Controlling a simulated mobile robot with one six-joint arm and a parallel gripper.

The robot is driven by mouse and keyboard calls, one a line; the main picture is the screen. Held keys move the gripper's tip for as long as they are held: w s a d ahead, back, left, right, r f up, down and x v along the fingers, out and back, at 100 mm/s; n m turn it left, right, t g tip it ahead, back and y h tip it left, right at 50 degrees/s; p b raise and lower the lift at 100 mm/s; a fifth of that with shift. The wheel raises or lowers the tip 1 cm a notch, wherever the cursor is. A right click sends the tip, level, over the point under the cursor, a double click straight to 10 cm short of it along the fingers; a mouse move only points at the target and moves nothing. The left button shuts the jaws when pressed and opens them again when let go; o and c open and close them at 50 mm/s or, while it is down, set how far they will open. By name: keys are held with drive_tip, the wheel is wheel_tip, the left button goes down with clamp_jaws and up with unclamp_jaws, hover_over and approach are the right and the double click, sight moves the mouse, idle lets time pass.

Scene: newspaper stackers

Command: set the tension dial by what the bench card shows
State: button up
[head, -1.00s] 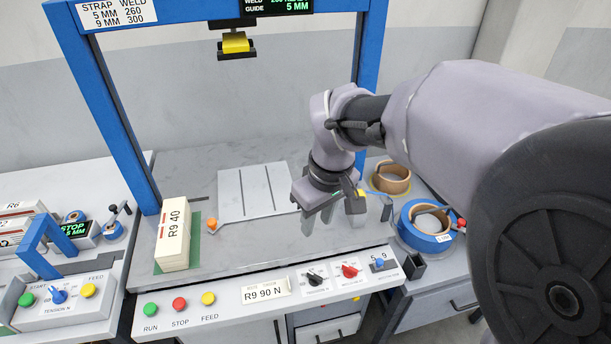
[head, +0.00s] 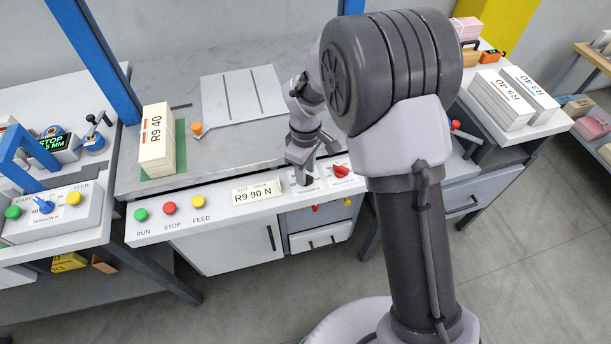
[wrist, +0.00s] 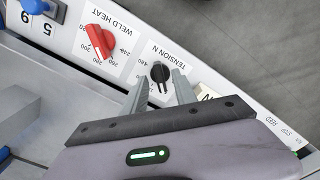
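The bench card (head: 257,193) on the front panel reads "R9 90 N". The black tension dial (wrist: 160,72), labelled TENSION N, shows upside down in the wrist view. Its exact setting is too small to read. My gripper (head: 304,180) is over the dial in the head view and largely hides it. In the wrist view my gripper (wrist: 158,84) is open, with one finger on each side of the dial's near edge. I cannot tell whether the fingers touch it. A corner of the card (wrist: 207,96) shows beside the right finger.
The red weld heat dial (head: 341,171) is close beside the tension dial. RUN (head: 141,215), STOP (head: 169,208) and FEED (head: 198,201) buttons are further left. A newspaper stack (head: 157,143) marked R9 40 stands on the bench. Another tension dial (head: 42,205) is on the left bench.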

drive_tip(key=shift+f, duration=0.35)
clamp_jaws()
